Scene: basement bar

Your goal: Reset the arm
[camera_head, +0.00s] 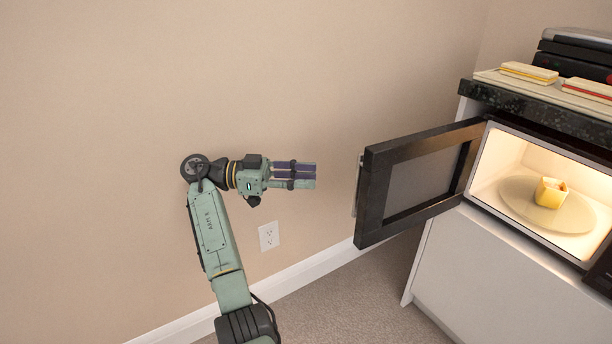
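My arm, pale green with dark joints, rises from the bottom of the head view and bends to the right at its wrist. My gripper (314,175) points right, in front of the bare wall and to the left of the open microwave door. Its fingers lie side by side and look close together, but from this side I cannot tell whether they are open or shut. I see no object at the fingertips. The gripper appears apart from the door.
The black microwave door (376,194) stands open toward my gripper. Inside the lit microwave (485,170), a yellow cup (551,193) stands on the turntable (518,196). A white cabinet (500,280) is below. Free wall and carpet lie around my arm.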

